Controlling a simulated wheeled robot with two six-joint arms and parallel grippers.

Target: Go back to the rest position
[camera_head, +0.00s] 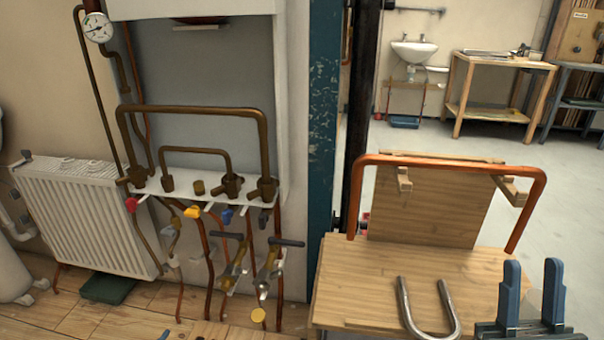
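My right gripper (531,285) is at the lower right, in front of the wooden bench (385,275). Its two blue fingers point up and stand apart, with no clear object held between them. A small blue tip (163,335) at the bottom edge, left of centre, may be part of my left gripper. The rest of it is out of the picture, so its state cannot be told.
A bent copper pipe (450,163) rests on the bench's wooden rack. A grey U-shaped pipe (407,309) lies on the benchtop, left of my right gripper. Wall pipework with valves (235,270) and a white radiator (85,215) stand at left. Open floor (420,145) lies behind.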

